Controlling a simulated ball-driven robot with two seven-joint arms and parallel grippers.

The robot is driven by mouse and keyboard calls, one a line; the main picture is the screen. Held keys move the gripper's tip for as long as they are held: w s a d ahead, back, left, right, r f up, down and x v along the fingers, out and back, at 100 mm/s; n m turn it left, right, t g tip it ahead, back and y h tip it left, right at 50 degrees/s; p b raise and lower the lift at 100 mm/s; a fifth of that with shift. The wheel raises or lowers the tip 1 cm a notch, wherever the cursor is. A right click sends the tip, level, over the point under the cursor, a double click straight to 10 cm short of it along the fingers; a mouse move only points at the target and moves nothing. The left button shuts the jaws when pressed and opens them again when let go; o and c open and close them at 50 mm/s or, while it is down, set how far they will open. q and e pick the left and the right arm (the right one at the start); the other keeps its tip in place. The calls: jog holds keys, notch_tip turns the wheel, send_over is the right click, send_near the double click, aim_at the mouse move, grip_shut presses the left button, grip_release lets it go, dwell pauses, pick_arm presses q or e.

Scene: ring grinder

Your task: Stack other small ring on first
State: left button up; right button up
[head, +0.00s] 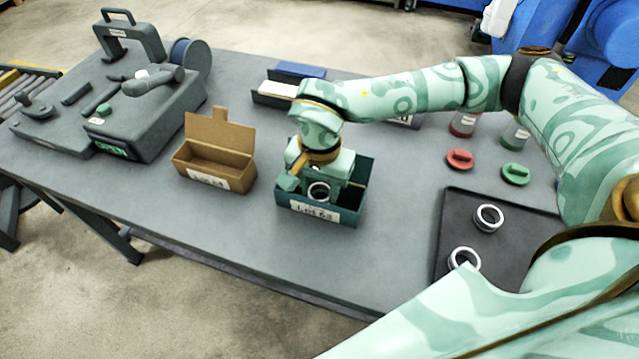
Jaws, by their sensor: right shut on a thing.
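My right gripper (312,180) is over the open teal box (330,213), which carries a white label on its front. It is shut on a small silver ring (319,191), which shows at the level of the box's front wall. Whether this ring touches anything inside the box is hidden by the gripper and the wall. Two more silver rings lie apart on a dark tray at the right: one farther back (489,218), one nearer (464,259). Any other ring inside the teal box is hidden. My left gripper is not in view.
An open brown cardboard box (214,165) stands left of the teal box. The dark tray (462,208) lies at the right. A grey grinding machine (150,112) stands at the left. A red lid (460,159) and a green lid (515,174) lie behind the tray.

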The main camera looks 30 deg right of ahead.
dwell(0.6)
dwell(0.3)
jog(key=o, duration=1.5)
jog(key=r+p, duration=0.6)
jog(key=r, duration=0.1)
jog(key=shift+s+a, duration=0.35)
jog(key=shift+a, duration=0.05)
